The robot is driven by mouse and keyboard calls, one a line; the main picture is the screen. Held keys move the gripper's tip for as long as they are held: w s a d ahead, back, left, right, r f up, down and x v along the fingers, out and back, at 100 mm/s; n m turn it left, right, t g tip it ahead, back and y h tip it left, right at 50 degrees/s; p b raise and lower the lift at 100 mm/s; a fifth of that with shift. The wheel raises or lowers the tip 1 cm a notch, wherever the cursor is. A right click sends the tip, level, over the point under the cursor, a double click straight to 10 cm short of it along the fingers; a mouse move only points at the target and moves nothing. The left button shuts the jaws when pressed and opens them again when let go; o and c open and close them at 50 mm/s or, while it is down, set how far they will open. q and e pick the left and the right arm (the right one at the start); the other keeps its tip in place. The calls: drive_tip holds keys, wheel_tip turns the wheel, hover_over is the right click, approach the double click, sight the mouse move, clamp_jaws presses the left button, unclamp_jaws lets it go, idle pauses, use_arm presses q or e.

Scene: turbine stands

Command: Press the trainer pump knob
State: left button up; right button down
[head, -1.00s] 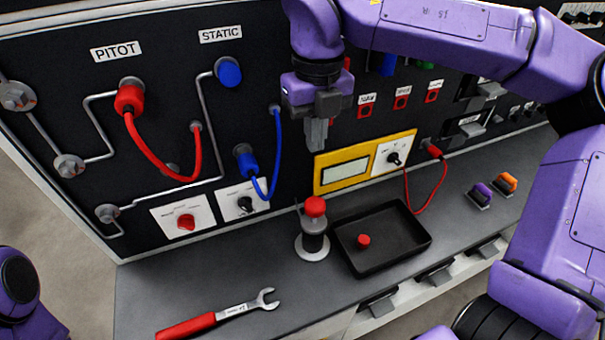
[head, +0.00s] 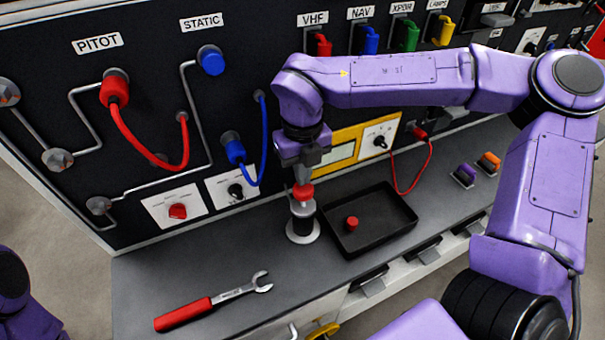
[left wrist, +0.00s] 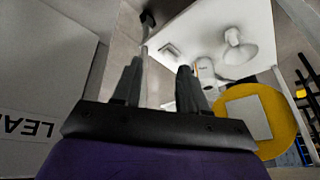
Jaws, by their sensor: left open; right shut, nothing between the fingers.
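My left gripper (left wrist: 155,85) is open and empty in the left wrist view, away from the bench. In the head view only part of my left arm shows at the lower left edge.
A black tray (head: 392,232) with a small red cap (head: 351,222) lies just right of the pump. A red-handled wrench (head: 215,302) lies at the front left. The panel with red hose (head: 150,155) and blue hose (head: 259,165) rises behind.

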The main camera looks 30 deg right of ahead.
drive_tip(key=shift+f, duration=0.75)
